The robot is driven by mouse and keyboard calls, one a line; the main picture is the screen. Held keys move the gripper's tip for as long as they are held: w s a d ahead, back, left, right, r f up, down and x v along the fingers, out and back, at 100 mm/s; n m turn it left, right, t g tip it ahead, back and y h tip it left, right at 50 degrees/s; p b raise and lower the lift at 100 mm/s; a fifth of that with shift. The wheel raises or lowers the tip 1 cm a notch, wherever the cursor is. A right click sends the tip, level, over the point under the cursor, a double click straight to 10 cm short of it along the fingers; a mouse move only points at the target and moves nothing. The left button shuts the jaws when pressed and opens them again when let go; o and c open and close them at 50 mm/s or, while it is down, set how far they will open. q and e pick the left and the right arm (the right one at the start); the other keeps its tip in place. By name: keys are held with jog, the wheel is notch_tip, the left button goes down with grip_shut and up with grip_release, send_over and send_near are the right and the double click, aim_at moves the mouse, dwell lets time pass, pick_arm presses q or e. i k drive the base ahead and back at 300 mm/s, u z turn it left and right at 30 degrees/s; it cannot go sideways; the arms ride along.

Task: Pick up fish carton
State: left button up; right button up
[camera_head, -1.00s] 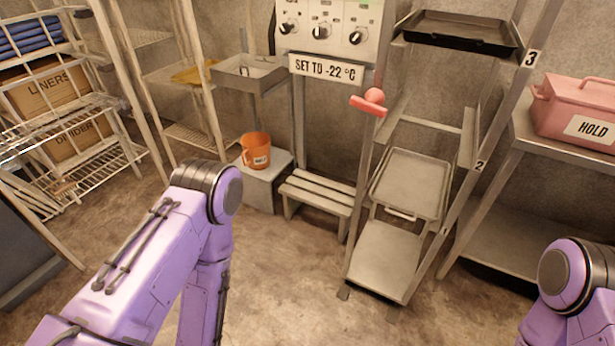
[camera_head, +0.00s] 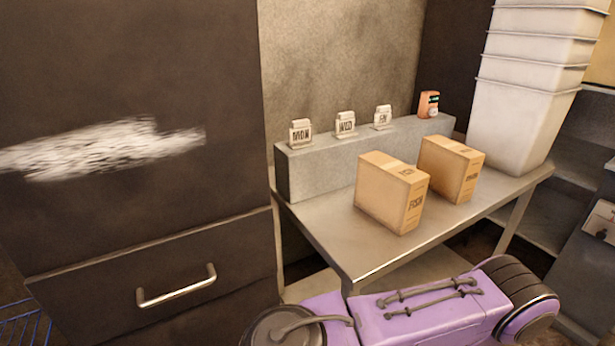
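Two brown cartons stand upright on a metal table (camera_head: 360,255). The nearer one, the fish carton (camera_head: 387,198), has dark lettering that seems to read FISH on its right side. The other carton (camera_head: 452,168) stands just behind it to the right, with a small gap between them; its lettering is too small to read surely. Neither of my grippers is in view.
A grey ledge (camera_head: 330,165) at the table's back holds three white label cards (camera_head: 345,124) and a small orange device (camera_head: 428,104). Stacked white bins (camera_head: 527,90) stand at the right. A dark cabinet with a handled drawer (camera_head: 165,275) fills the left. The table's front left is clear.

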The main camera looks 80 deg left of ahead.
aim_at(393, 191)
jog(key=z, duration=0.6)
jog(key=i, duration=1.7)
jog(key=u, duration=3)
jog(key=i, duration=0.2)
jog(key=u, duration=0.25)
